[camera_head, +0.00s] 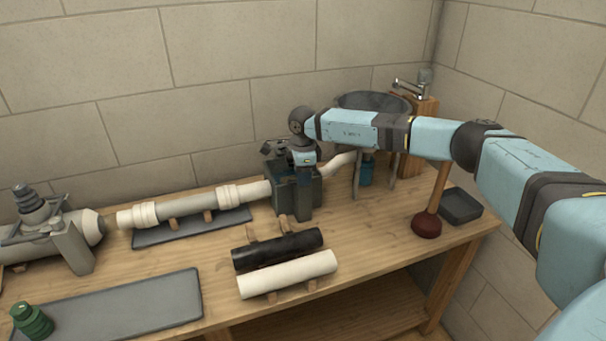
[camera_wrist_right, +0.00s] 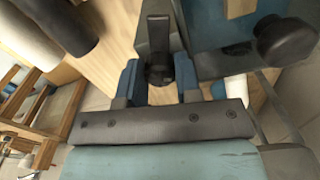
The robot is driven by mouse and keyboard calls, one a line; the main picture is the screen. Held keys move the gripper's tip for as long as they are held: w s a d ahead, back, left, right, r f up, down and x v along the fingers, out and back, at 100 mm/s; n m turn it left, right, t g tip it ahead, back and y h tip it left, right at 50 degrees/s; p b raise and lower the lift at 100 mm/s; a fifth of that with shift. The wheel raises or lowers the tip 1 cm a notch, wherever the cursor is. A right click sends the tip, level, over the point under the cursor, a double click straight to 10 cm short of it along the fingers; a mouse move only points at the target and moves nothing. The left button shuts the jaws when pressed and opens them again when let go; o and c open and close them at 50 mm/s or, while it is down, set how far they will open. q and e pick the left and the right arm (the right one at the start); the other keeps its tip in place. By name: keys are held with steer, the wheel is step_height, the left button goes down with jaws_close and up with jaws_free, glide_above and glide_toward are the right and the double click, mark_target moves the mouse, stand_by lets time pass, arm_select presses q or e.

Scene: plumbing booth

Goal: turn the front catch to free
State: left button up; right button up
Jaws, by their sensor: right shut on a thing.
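My right gripper (camera_head: 297,176) reaches down over the dark grey clamp housing (camera_head: 284,195) on the bench, where the white pipe run passes through. In the right wrist view the blue fingers of my right gripper (camera_wrist_right: 159,76) stand on both sides of a dark grey catch (camera_wrist_right: 156,28) and are shut on it. The catch's lower end, with a dark round part, lies between the fingers. Whether it sits at locked or free cannot be told. In the head view my gripper and wrist hide much of the catch. My left gripper is out of view.
A black pipe (camera_head: 278,249) and a white pipe (camera_head: 288,274) lie on wooden rests in front of the housing. A plunger (camera_head: 427,222) and a dark tray (camera_head: 460,205) are at the right. A grey basin (camera_head: 374,102) stands behind. A grey mat (camera_head: 110,305) lies front left.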

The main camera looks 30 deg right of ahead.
steer(key=shift+r+n, duration=0.1)
steer(key=shift+n, duration=1.7)
steer(key=o, duration=0.9)
step_height(320, 180, up, 14)
steer(key=shift+s+f, duration=0.1)
steer(key=shift+s+f, duration=0.1)
